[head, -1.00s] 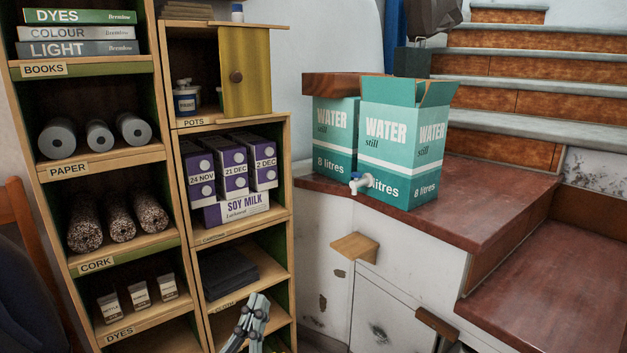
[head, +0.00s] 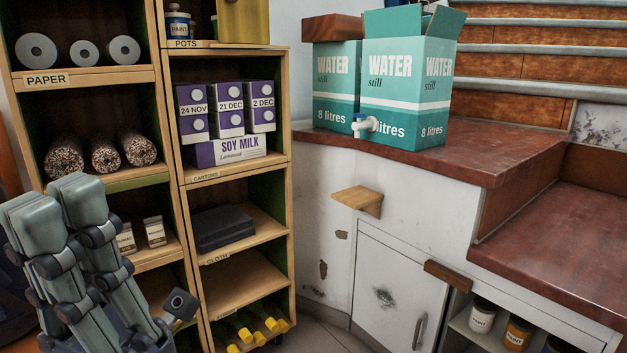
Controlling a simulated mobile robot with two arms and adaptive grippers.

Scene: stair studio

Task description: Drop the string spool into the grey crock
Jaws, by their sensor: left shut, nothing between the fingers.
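I see neither the string spool nor the grey crock in the head view. My left gripper (head: 58,208) is large at the lower left, in front of the shelving, with its fingers pointing up. It is shut with nothing held. It hides part of the cork and dyes shelves behind it. My right gripper is not in view.
The wooden shelving (head: 169,164) holds paper rolls, cork rolls, soy milk cartons (head: 227,118) and dark cloth (head: 222,227). Water boxes (head: 405,95) stand on the red-brown ledge (head: 480,150). A small wooden bracket (head: 358,200) juts from the white wall. Paint jars (head: 482,316) sit low at right.

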